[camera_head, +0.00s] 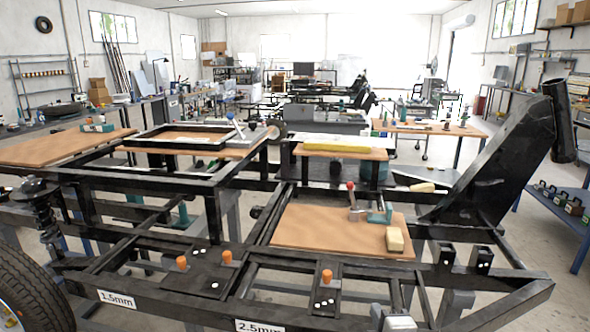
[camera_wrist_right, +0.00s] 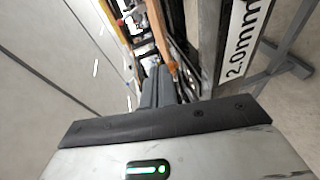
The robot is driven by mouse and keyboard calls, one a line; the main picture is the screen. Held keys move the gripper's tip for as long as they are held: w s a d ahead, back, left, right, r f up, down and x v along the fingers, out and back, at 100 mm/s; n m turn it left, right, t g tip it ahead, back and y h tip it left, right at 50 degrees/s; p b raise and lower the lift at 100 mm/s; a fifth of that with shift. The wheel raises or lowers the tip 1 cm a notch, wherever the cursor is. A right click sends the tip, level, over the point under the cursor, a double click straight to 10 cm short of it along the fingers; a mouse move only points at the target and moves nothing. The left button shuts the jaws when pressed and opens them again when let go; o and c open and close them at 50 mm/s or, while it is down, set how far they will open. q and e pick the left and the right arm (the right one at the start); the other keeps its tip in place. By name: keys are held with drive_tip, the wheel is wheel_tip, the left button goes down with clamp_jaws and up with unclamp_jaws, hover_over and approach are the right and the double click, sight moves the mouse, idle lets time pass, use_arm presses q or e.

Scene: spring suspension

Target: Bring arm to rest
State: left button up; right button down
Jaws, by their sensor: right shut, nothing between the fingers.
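My right gripper (camera_head: 397,292) shows at the bottom edge of the head view, right of centre, in front of the black frame's front rail. In the right wrist view my right gripper (camera_wrist_right: 164,72) has its grey fingers together, with nothing held between them. The frame's dark bars and a white "2.0mm" label (camera_wrist_right: 247,40) pass close beside the fingers in that view. Most of my right arm is out of the head view. My left gripper is in neither view.
The black welded frame (camera_head: 150,300) fills the foreground, with orange-topped pegs (camera_head: 182,262) on its plates. A wooden board (camera_head: 330,235) on it carries a red-knobbed tool (camera_head: 352,200) and a tan block (camera_head: 394,239). A tyre (camera_head: 28,290) stands at left. Floor shows at the lower right.

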drive_tip(key=s+f+m+g, duration=0.2)
drive_tip(key=s+f+m, duration=0.3)
drive_tip(key=s, duration=0.3)
drive_tip(key=s+f+m+g+y, duration=0.1)
drive_tip(key=s+f+m, duration=0.4)
drive_tip(key=s, duration=0.4)
drive_tip(key=s+a+f+m+g, duration=0.1)
drive_tip(key=s+f+m+g, duration=0.1)
drive_tip(key=s+f+m, duration=0.3)
drive_tip(key=s, duration=0.3)
drive_tip(key=shift+s+g+y, duration=0.15)
drive_tip(key=shift+g+y, duration=0.15)
drive_tip(key=shift+y, duration=0.1)
drive_tip(key=shift+f, duration=0.1)
